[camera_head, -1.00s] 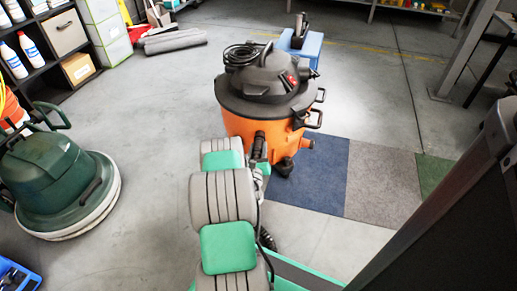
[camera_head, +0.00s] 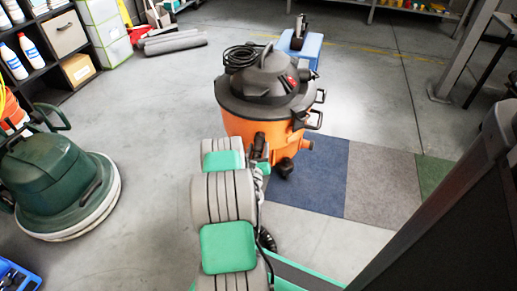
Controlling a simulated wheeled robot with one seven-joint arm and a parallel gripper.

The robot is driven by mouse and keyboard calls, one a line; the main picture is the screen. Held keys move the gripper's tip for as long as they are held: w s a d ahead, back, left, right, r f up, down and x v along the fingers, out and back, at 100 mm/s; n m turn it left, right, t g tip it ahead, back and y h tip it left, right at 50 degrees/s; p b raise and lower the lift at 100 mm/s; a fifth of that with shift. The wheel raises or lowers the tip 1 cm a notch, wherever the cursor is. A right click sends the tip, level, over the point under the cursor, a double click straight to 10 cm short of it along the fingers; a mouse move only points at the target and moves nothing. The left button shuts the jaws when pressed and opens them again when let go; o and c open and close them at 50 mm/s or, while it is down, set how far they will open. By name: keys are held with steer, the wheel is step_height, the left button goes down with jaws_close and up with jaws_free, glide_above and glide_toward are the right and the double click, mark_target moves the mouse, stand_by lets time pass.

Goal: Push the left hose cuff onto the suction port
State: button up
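The orange vacuum (camera_head: 238,128) with its black lid stands upright on the floor in the middle of the view. A dark upright piece (camera_head: 260,148) shows against its front; I cannot tell whether it is a hose cuff, the port or part of my gripper. A short orange stub (camera_head: 307,144) sticks out at the vacuum's right side. A black ribbed hose part (camera_head: 267,240) shows just right of my arm. My grey and green arm reaches toward the vacuum's front. My gripper (camera_head: 262,168) is mostly hidden behind the arm, so its fingers and any grip are unclear.
A green floor machine (camera_head: 48,178) stands at the left. Blue (camera_head: 318,178) and grey (camera_head: 383,182) carpet tiles lie right of the vacuum. A blue box (camera_head: 306,52) stands behind it. Shelves (camera_head: 50,60) fill the far left. Floor between machine and vacuum is clear.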

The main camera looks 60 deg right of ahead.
steer(key=shift+o, duration=1)
steer(key=shift+a, duration=0.1)
